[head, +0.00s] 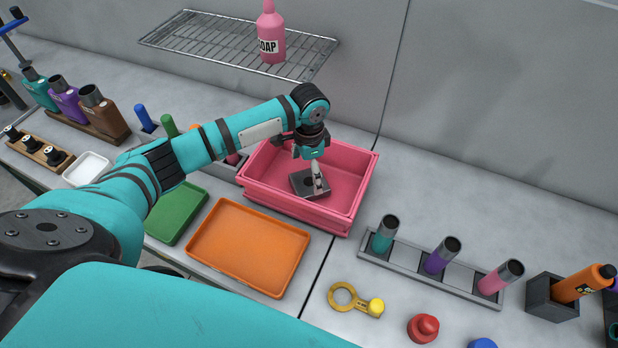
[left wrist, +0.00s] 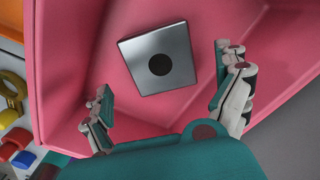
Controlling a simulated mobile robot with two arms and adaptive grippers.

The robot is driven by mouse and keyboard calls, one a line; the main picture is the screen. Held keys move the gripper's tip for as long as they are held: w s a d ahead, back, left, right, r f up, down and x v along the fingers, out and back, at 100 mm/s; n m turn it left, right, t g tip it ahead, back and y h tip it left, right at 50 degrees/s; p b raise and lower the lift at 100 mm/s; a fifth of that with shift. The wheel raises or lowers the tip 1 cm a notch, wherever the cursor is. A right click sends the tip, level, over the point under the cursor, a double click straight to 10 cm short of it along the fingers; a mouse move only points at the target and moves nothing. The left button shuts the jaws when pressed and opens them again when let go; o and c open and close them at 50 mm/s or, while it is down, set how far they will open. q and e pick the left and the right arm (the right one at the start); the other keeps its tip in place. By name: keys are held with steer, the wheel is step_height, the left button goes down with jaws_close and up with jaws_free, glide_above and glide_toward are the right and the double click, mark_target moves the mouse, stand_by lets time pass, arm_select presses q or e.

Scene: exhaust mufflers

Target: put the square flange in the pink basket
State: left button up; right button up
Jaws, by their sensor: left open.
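The square flange (head: 302,189) is a dark grey metal plate with a round hole in its middle. It lies inside the pink basket (head: 358,190), and it also shows in the left wrist view (left wrist: 181,74) against the pink basket floor (left wrist: 95,55). My left gripper (head: 317,182) reaches down into the basket over the flange. In the left wrist view my left gripper (left wrist: 168,92) is open, its fingers spread wide to either side and apart from the flange. My right gripper is not in view.
An orange tray (head: 250,250) and a green tray (head: 178,212) lie left of the basket. A grey rack (head: 410,268) with several coloured tubes stands to the right. A yellow ring tool (head: 343,296) lies in front. A wire shelf (head: 215,40) with a pink soap bottle (head: 270,38) is behind.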

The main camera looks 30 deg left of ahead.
mark_target(309, 182)
arm_select(q)
step_height(309, 182, up, 8)
steer(key=b, duration=0.1)
stand_by(1.6)
